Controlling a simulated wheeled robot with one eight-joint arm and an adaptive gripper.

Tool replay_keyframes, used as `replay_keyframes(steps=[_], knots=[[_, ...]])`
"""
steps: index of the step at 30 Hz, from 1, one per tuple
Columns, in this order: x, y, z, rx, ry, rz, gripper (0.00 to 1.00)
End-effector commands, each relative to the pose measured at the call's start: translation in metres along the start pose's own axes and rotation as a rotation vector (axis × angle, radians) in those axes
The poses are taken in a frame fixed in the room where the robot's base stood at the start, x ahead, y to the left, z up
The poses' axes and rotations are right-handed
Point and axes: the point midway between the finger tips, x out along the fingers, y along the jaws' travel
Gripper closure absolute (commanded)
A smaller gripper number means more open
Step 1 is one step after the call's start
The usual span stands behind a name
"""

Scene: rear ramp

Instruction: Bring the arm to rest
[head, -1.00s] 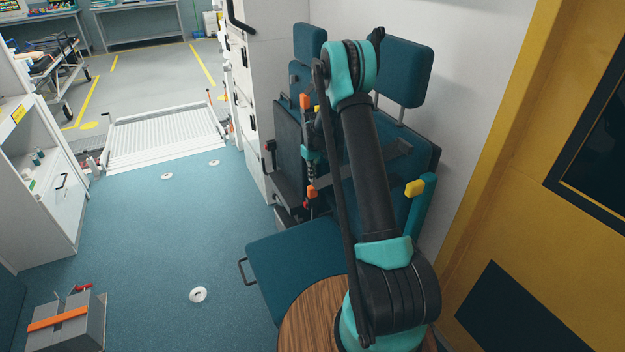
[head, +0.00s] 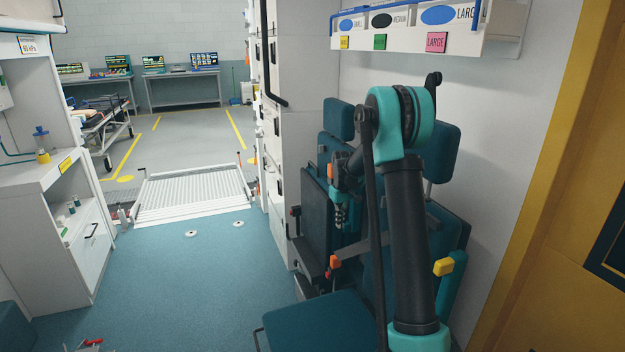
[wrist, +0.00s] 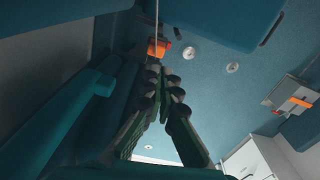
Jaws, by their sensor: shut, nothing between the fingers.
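My arm is raised and folded in front of the teal seats (head: 330,312) in the head view, its elbow high and its forearm pointing away from the camera. My gripper shows in the wrist view (wrist: 162,78), its dark ridged fingers meeting at the tips with nothing between them. In the head view the gripper (head: 341,218) hangs small beyond the arm, in front of the seat backs, partly hidden. An orange buckle (wrist: 157,48) appears just past the fingertips in the wrist view; I cannot tell its exact distance.
A white wall shelf with size labels (head: 420,42) is above the seats. A yellow panel (head: 530,200) stands at the right. A white cabinet (head: 75,250) is at the left. The blue floor (head: 200,285) is open toward the ramp (head: 193,195). A grey box with an orange strap shows (wrist: 298,101).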

Motion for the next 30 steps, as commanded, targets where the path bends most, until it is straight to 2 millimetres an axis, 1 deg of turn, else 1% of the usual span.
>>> replay_keyframes(steps=[1,5,6,11,15,19,23,24,26,27,30], knots=[[-0.010,-0.004,0.016,0.016,0.013,0.005,1.00],[-0.031,-0.015,0.055,0.064,0.049,0.017,1.00],[-0.037,-0.019,0.068,0.079,0.061,0.021,1.00],[-0.054,-0.034,0.119,0.139,0.107,0.034,1.00],[-0.062,-0.049,0.166,0.190,0.148,0.043,1.00],[-0.064,-0.064,0.210,0.237,0.187,0.051,1.00],[-0.061,-0.080,0.254,0.285,0.226,0.058,1.00],[-0.059,-0.086,0.268,0.299,0.237,0.059,1.00],[-0.054,-0.093,0.288,0.322,0.256,0.062,1.00],[-0.051,-0.098,0.301,0.335,0.267,0.063,1.00],[-0.042,-0.108,0.329,0.367,0.293,0.066,1.00]])
